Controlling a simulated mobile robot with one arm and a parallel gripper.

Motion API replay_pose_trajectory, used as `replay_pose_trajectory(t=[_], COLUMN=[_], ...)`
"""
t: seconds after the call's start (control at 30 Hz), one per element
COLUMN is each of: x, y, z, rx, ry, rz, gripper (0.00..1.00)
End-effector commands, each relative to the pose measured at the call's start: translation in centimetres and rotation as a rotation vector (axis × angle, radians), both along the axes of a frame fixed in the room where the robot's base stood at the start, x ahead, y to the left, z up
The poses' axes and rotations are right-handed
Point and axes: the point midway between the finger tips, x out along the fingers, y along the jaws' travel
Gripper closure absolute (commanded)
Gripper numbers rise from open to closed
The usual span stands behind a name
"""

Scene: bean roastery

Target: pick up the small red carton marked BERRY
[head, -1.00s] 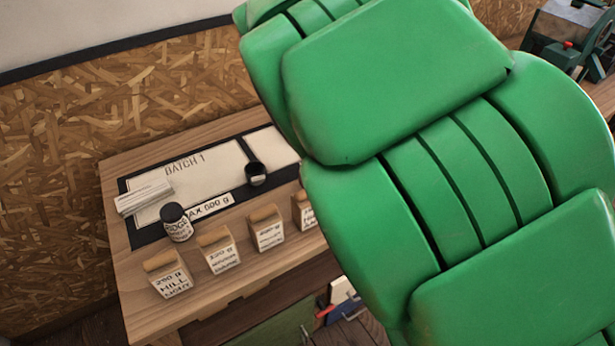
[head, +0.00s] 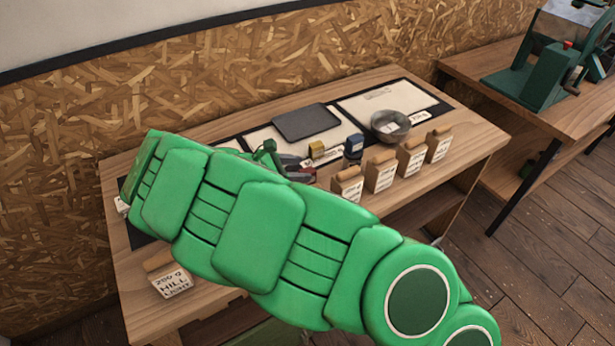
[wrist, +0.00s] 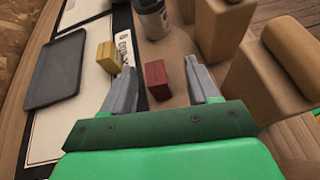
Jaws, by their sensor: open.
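The small red carton (wrist: 157,80) stands on the wooden table in the wrist view, between the two grey fingers of my gripper (wrist: 162,72). The fingers are apart, with a gap on each side of the carton. Its BERRY marking is not readable from this angle. In the head view my gripper (head: 292,168) is low over the table, and the carton cannot be made out clearly beside the fingers.
A yellow carton (wrist: 109,57) stands left of my gripper, by the mat edge. Tan bags (head: 381,171) line the right side close by. A dark tray (head: 305,122) and a grey bowl (head: 390,125) lie behind.

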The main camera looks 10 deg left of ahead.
Motion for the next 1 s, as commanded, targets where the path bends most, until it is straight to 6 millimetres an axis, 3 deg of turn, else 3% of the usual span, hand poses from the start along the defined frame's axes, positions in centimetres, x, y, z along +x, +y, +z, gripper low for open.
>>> replay_pose_trajectory(t=[0.1,0.27,0.73,1.0], x=[-0.9,-1.3,0.9,3.3], y=[1.4,1.9,-0.4,-2.5], z=[-1.4,-2.1,-3.5,-4.7], rx=[-0.042,-0.064,-0.065,-0.066], ry=[0.015,0.024,0.025,0.025], rz=[0.037,0.055,0.054,0.053], gripper=[0.40,0.40,0.40,0.40])
